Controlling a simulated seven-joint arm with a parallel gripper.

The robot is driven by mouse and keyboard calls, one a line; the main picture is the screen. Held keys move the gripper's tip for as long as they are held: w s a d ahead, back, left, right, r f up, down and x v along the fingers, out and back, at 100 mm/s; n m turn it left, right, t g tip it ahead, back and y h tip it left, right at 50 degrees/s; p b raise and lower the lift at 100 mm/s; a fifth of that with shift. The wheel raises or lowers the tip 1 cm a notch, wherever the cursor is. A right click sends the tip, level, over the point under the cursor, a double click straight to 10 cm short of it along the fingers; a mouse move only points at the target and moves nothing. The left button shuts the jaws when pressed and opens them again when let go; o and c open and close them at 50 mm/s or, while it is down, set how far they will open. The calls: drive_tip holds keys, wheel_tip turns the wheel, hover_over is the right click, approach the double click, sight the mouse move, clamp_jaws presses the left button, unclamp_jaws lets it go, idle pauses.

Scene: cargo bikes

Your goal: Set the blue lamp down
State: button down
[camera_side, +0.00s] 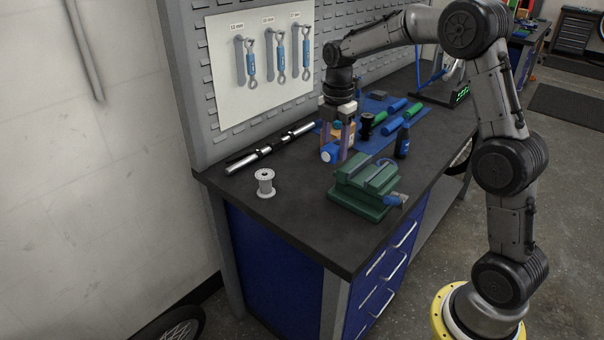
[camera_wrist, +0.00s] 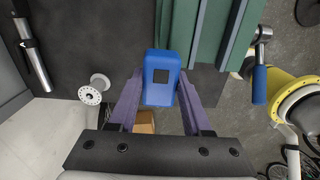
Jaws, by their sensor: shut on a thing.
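The blue lamp (camera_side: 330,153) is held between the two purple fingers of my gripper (camera_side: 340,155), with its rounded end facing the camera in the side view. In the wrist view the blue lamp (camera_wrist: 161,66) sits upright in the picture, with a dark square on its face. The fingers of my gripper (camera_wrist: 161,96) press on both its sides. The lamp is left of and behind the green vise in the side view. I cannot tell how far its underside is above the bench top.
The green vise (camera_side: 360,200) stands close by on the dark bench (camera_side: 300,225). A dark bottle (camera_side: 402,142) and a blue mat (camera_side: 372,143) with tools are at right. Bench between spool and vise is clear.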

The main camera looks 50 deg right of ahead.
drive_tip(key=w+d+f, duration=0.2)
drive_tip(key=w+f, duration=0.2)
drive_tip(key=w, duration=0.5)
hover_over(302, 173)
drive_tip(key=s, duration=0.1)
wheel_tip(302, 173, down, 4)
drive_tip(key=shift+s+a+f, duration=0.15)
drive_tip(key=shift+w+f, duration=0.4)
drive_tip(key=shift+f, duration=0.1)
drive_tip(key=shift+w+d+f, duration=0.1)
drive_tip(key=shift+w+f, duration=0.05)
drive_tip(key=shift+f, duration=0.7)
drive_tip(key=shift+w+d+f, duration=0.1)
drive_tip(key=shift+w+f, duration=0.05)
drive_tip(key=shift+f, duration=0.65)
drive_tip(key=shift+f, duration=0.2)
drive_tip(key=shift+c, duration=1.7)
unclamp_jaws()
